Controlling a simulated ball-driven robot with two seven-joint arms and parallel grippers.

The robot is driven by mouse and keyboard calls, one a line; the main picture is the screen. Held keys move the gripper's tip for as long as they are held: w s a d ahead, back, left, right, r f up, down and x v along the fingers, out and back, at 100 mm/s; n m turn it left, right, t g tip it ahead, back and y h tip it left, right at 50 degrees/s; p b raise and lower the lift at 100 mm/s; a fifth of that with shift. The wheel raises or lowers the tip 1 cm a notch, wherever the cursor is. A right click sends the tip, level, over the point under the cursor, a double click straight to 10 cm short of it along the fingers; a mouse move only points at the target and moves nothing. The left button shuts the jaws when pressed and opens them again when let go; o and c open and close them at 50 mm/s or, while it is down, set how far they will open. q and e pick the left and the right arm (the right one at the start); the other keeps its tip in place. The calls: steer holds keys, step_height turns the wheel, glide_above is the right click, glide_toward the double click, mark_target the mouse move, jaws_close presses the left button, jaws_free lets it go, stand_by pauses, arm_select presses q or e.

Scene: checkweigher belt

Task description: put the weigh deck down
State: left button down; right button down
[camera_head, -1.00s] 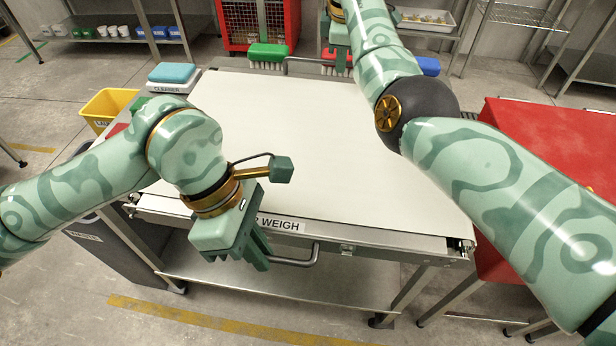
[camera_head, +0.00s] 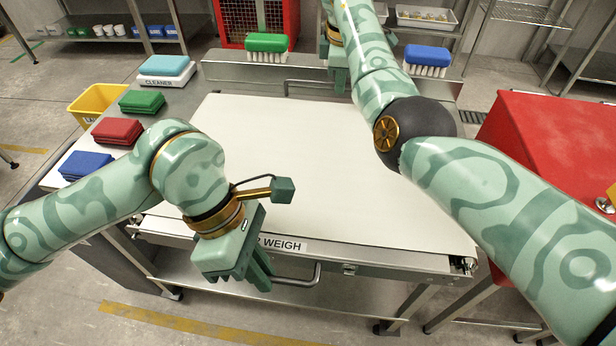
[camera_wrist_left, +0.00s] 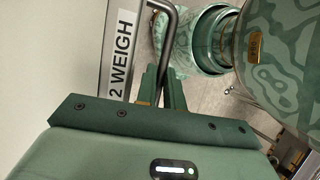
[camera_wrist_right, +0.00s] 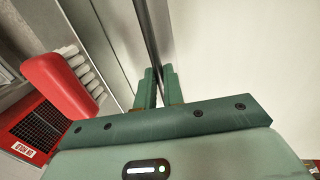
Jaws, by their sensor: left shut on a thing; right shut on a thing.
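The weigh deck (camera_head: 330,170) is a wide white belt surface with a "2 WEIGH" label (camera_head: 282,244) on its front edge. It looks level over the metal stand. I cannot tell whether it touches its supports. My left gripper (camera_head: 260,278) is shut on the deck's front handle (camera_head: 316,276); the bar shows between its fingers in the left wrist view (camera_wrist_left: 172,45). My right gripper (camera_head: 340,88) is at the far edge, partly hidden behind my right arm. In the right wrist view it is shut on the thin far handle (camera_wrist_right: 148,40).
Green (camera_head: 267,46) and blue (camera_head: 428,57) brushes stand on the back rail. A red cabinet (camera_head: 560,135) stands close at right.

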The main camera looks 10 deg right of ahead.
arm_select(q)
steer(key=c, duration=1.5)
jaws_free()
steer(key=shift+w, duration=0.15)
arm_select(e)
steer(key=c, duration=1.5)
jaws_free()
steer(key=shift+a+f, duration=0.1)
arm_select(q)
steer(key=shift+s+r, duration=0.1)
steer(key=shift+s, duration=0.1)
arm_select(e)
steer(key=shift+s+r, duration=0.1)
steer(key=shift+r, duration=0.1)
arm_select(q)
steer(key=shift+w, duration=0.1)
arm_select(e)
steer(key=shift+f, duration=0.1)
steer(key=shift+r, duration=0.45)
arm_select(q)
steer(key=v, duration=1.2)
arm_select(e)
steer(key=r, duration=0.3)
steer(key=s+r, duration=0.1)
steer(key=r, duration=0.7)
steer(key=shift+s+a, duration=0.4)
